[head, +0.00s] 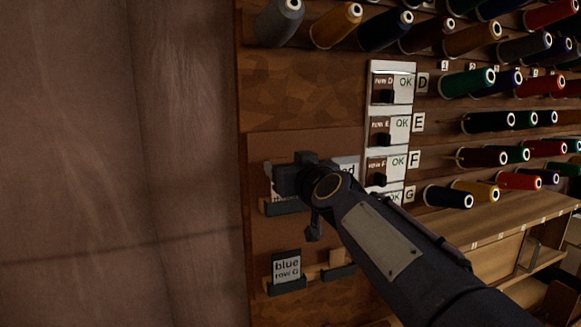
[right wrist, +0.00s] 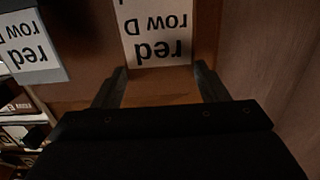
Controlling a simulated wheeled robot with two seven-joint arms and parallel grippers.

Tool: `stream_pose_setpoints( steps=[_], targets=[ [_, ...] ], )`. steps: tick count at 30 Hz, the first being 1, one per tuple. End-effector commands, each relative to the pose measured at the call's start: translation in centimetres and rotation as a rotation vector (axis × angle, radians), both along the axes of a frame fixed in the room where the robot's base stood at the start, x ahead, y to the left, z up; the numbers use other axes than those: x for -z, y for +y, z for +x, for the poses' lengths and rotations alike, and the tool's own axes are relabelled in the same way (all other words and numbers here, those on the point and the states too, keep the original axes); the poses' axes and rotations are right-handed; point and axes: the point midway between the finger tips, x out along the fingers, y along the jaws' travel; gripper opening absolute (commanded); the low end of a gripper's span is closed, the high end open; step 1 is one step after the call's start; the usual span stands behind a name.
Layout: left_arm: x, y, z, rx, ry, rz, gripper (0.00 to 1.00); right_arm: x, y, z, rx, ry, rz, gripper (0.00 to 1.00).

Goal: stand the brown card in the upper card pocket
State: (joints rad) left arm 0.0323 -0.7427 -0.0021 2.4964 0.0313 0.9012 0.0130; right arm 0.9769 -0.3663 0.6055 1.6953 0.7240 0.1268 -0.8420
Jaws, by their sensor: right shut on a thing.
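My right gripper (head: 290,180) is in front of the brown board, at the upper card pocket (head: 278,209). In the right wrist view its fingers (right wrist: 158,86) are shut on the brown card (right wrist: 158,66), whose pale label reads "red row D" upside down. In the head view the gripper mostly hides this card; whether its lower edge touches the pocket cannot be told. A second "red row D" card, grey-edged, stands to the right (head: 346,163) and shows at the left of the wrist view (right wrist: 32,50). My left gripper is not in view.
A "blue row G" card (head: 287,268) stands in a lower pocket (head: 287,287), with another dark holder (head: 338,272) to its right. A white strip of row cards marked OK (head: 391,112) and thread spools (head: 487,122) are on the right. The left wall (head: 120,160) is bare.

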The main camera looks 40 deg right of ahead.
Motion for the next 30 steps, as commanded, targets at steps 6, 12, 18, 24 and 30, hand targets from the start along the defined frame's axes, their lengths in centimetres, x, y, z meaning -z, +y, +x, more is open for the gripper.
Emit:
stream_pose_setpoints(
  steps=[6,12,18,24,30],
  targets=[
    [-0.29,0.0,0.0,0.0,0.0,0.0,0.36,-0.02,0.02,0.19,-0.001,0.0,0.0,0.56],
    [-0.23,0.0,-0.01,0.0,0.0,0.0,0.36,0.03,0.0,0.17,-0.001,0.0,0.0,0.56],
    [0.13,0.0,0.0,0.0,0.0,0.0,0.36,0.44,0.01,0.17,-0.001,0.0,0.001,0.56],
    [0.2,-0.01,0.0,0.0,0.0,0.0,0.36,0.53,0.0,0.17,-0.001,0.0,0.001,0.56],
    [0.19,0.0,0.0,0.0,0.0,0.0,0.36,0.52,-0.01,0.16,0.0,0.0,0.0,0.88]
  ],
)
